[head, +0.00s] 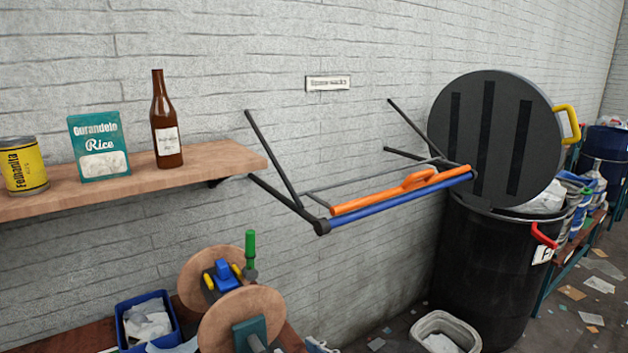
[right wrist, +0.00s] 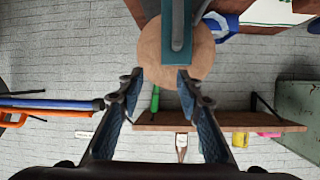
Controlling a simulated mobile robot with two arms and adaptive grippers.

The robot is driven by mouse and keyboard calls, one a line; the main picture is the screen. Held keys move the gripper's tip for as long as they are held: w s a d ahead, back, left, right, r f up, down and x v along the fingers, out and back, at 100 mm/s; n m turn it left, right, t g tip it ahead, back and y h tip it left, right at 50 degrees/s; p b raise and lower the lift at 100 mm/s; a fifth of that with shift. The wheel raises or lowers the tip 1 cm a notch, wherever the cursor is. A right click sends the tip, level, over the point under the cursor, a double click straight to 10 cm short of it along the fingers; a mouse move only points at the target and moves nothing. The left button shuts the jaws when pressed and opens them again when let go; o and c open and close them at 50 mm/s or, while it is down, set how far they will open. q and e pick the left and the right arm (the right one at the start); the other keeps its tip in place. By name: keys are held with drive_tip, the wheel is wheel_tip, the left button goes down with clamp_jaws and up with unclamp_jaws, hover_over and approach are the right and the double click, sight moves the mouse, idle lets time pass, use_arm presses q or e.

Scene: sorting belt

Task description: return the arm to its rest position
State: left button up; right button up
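My right gripper (right wrist: 160,78) shows in the right wrist view with its two blue-padded fingers spread apart. It is open and nothing is between the fingers. A round wooden disc (right wrist: 200,62) and a teal bracket (right wrist: 176,45) with a grey bar lie behind the fingertips in that view. Neither of my grippers shows in the head view, and my left gripper is in neither view.
A wooden shelf (head: 230,160) holds a yellow can (head: 23,166), a rice box (head: 99,146) and a brown bottle (head: 166,125). A wall frame with an orange bar (head: 385,198) juts out. A black bin (head: 475,260) with its lid raised (head: 490,130) stands right. Wooden discs (head: 238,318) stand below.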

drive_tip(key=s+d+f+m+g+h, duration=0.1)
drive_tip(key=s+d+f+g+h, duration=0.1)
drive_tip(key=s+d+f, duration=0.35)
drive_tip(key=s+d+f+m+g+h, duration=0.2)
drive_tip(key=d+f, duration=0.5)
drive_tip(key=f, duration=0.4)
drive_tip(key=s+d+f+g+h, duration=0.2)
drive_tip(key=s+d+f+g, duration=0.2)
drive_tip(key=s+d+f, duration=0.85)
drive_tip(key=s+a+f+g, duration=0.1)
drive_tip(key=s+f, duration=0.1)
drive_tip(key=f, duration=1.1)
drive_tip(key=s+a+f, duration=0.1)
drive_tip(key=s+f, duration=0.1)
drive_tip(key=f, duration=1.1)
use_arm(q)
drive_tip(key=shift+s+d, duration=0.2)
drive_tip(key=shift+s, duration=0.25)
use_arm(e)
drive_tip(key=s+d+f+g, duration=0.1)
drive_tip(key=s+d+f, duration=0.1)
drive_tip(key=s+f, duration=1.2)
drive_tip(key=s, duration=0.2)
drive_tip(key=shift+s+d+f+h, duration=0.15)
drive_tip(key=shift+s+d+h, duration=0.15)
drive_tip(key=shift+d, duration=0.1)
